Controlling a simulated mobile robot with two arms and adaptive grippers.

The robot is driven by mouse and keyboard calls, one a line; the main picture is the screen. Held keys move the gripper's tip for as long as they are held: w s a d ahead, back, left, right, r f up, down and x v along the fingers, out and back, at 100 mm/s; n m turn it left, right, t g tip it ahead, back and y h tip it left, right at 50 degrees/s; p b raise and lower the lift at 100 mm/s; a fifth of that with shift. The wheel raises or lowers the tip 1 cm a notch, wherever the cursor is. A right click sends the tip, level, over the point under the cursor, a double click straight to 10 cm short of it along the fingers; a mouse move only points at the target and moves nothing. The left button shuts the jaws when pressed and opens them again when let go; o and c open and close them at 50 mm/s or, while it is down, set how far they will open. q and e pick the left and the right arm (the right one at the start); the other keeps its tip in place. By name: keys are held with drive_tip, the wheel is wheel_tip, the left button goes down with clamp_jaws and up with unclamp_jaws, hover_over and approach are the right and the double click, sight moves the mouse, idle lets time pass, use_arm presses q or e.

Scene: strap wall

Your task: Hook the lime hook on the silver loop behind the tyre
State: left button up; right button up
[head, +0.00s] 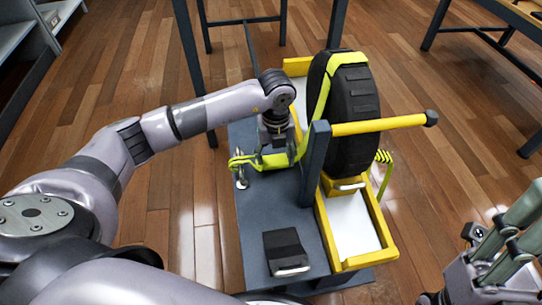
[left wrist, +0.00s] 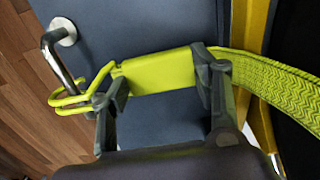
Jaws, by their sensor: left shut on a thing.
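The lime hook (head: 240,160) is at the left end of the lime strap (head: 322,95), which runs over the black tyre (head: 355,125). The silver loop (head: 241,182) stands on the grey deck left of the tyre. My left gripper (head: 273,152) is shut on the hook's flat lime body (left wrist: 160,75), one finger at each end.
A blue-grey post (head: 316,165) and a yellow bar (head: 380,124) stand close right of my left gripper. A yellow-edged tray (head: 382,258) runs under the tyre. A black block (head: 283,250) sits on the deck in front. Wooden floor lies left.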

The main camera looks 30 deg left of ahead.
use_arm(q)
drive_tip(key=shift+w+d, duration=0.2)
drive_tip(key=shift+d, duration=0.1)
drive_tip(key=shift+w+d, duration=0.1)
drive_tip(key=shift+d, duration=0.05)
idle(0.3)
drive_tip(key=o, duration=1.3)
drive_tip(key=shift+o, duration=0.2)
